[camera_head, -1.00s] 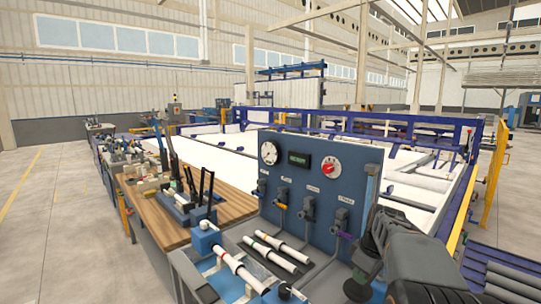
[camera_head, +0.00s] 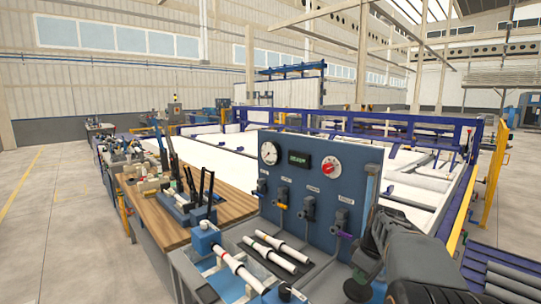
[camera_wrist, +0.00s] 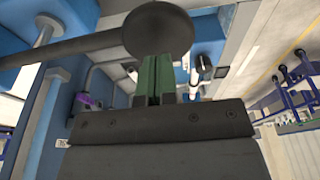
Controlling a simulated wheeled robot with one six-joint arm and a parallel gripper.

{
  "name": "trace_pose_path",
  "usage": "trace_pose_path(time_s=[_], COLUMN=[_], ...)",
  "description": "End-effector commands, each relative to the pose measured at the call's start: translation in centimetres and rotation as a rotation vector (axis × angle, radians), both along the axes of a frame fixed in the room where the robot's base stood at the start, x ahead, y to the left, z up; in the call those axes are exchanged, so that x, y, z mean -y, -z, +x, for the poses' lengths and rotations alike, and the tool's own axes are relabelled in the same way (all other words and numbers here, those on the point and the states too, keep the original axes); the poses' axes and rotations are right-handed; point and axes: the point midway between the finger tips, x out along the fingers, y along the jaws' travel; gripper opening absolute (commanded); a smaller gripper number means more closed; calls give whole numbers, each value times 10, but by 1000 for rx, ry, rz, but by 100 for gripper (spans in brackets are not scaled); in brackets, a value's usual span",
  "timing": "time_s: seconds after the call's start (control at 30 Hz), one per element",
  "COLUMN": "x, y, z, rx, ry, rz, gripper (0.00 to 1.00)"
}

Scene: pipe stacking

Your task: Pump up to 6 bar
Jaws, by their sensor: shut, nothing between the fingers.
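A blue test panel (camera_head: 325,190) stands at the bench's right side in the head view. It carries a round white gauge (camera_head: 269,153), a small display with green text (camera_head: 299,160) and a red knob (camera_head: 331,168). The gauge needle is too small to read. Several valves, one with a purple handle (camera_head: 343,234), sit below. In the wrist view, my gripper (camera_wrist: 160,62) has its green fingers together and empty, just behind a black round disc (camera_wrist: 157,28) on a dark bar (camera_wrist: 80,48). I cannot tell whether they touch. In the head view my arm covers the bench's right end.
A white pipe (camera_head: 238,268) lies clamped along the bench's front, with two shorter white pipes (camera_head: 277,252) on a dark mat behind it. A wooden worktop (camera_head: 160,215) with tools lies left. A blue-framed white table (camera_head: 410,180) stands behind the panel.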

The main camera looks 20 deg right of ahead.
Motion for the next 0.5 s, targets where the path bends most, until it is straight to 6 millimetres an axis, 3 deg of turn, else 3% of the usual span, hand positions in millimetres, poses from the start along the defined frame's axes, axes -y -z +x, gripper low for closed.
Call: trace_pose_path(time_s=[0.27, 0.5], x=[0, 1], y=[3, 21], z=[0, 1], rx=[0, 0], ry=[0, 0], rz=[0, 1], gripper=[0, 0])
